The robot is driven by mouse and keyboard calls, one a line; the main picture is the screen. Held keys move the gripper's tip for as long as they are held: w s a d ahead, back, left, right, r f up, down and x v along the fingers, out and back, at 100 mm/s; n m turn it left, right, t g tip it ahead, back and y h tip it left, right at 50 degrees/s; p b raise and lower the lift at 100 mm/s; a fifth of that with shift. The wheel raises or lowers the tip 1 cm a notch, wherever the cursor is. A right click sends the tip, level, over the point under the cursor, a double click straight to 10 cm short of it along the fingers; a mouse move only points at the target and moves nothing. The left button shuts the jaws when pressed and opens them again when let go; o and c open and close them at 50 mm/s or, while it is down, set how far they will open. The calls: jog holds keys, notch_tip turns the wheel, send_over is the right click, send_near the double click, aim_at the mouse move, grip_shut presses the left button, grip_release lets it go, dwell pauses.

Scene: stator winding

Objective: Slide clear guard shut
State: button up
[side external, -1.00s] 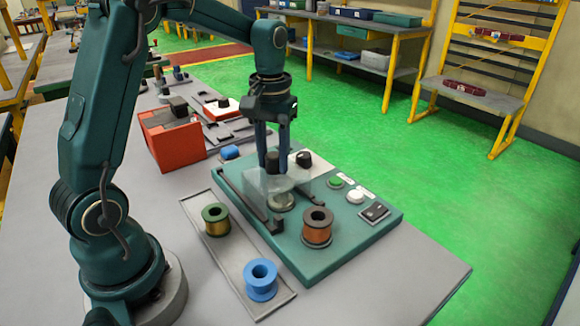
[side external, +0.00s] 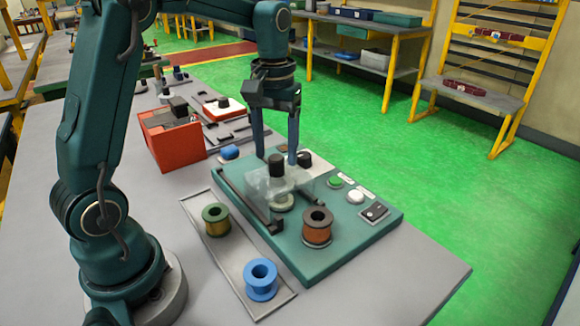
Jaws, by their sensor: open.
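The clear guard (side external: 264,187) stands on the teal machine base (side external: 300,268), over a pale round part (side external: 282,201) between dark rails. A black knob (side external: 276,166) rises at the guard's top. My gripper (side external: 277,158) is open and empty, pointing down at the knob. Its fingers are well apart, one to each side of the knob in the picture. I cannot tell whether the tips are level with the knob or behind it, or whether either touches it.
A copper spool (side external: 317,228) stands on the base in front of the guard. Green (side external: 216,220) and blue (side external: 261,280) spools stand on a grey tray (side external: 222,250). Buttons (side external: 355,197) and a black switch (side external: 374,212) sit at right. A red box (side external: 172,147) is behind left.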

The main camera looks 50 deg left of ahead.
aim_at(276, 184)
jog(key=shift+r, duration=1.75)
jog(key=shift+d+r, duration=0.1)
jog(key=s+d+r+m+t, duration=0.3)
jog(key=s+d+r, duration=0.2)
jog(key=s+d, duration=0.15)
jog(key=s+d+f+m+t, duration=0.1)
jog(key=s+f+m+t, duration=0.1)
jog(key=s+f, duration=0.3)
jog(key=shift+s+d+f+m+t, duration=0.35)
jog(key=shift+s+m, duration=0.15)
jog(key=shift+s, duration=0.5)
